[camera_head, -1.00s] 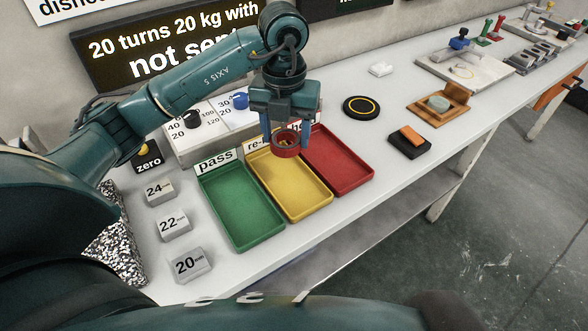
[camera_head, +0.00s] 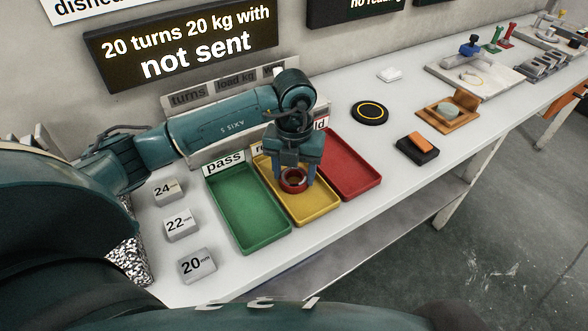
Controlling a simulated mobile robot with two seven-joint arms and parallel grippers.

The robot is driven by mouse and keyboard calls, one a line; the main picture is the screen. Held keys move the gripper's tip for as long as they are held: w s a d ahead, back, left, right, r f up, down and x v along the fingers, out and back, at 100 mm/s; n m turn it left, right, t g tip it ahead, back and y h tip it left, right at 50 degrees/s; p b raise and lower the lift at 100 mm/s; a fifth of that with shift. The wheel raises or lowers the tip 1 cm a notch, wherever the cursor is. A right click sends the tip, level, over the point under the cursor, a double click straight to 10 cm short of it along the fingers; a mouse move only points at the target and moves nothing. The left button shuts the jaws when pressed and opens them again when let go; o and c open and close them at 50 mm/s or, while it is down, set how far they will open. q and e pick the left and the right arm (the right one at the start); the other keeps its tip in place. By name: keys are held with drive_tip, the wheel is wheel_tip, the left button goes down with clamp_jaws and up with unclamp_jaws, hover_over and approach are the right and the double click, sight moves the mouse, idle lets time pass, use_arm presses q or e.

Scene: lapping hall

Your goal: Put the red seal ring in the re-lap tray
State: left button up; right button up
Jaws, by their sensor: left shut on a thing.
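The red seal ring (camera_head: 293,188) is held between the fingertips of my left gripper (camera_head: 294,180). The gripper points down and is shut on the ring, over the yellow tray (camera_head: 308,213). I cannot tell whether the ring touches the tray floor. The yellow tray is the middle one of three; its label is mostly hidden behind my left arm. My right gripper is not in view.
The green tray (camera_head: 247,212), labelled pass, lies left of the yellow one, and the red tray (camera_head: 347,168) lies right. Gauge blocks (camera_head: 197,265) stand at the left. A black disc (camera_head: 370,112) and an orange-topped block (camera_head: 417,147) lie to the right.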

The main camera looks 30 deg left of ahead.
use_arm(q)
drive_tip(key=shift+f, duration=0.2)
drive_tip(key=o, duration=1)
drive_tip(key=shift+r, duration=0.1)
wheel_tip(320, 180, up, 12)
drive_tip(key=shift+r, duration=0.15)
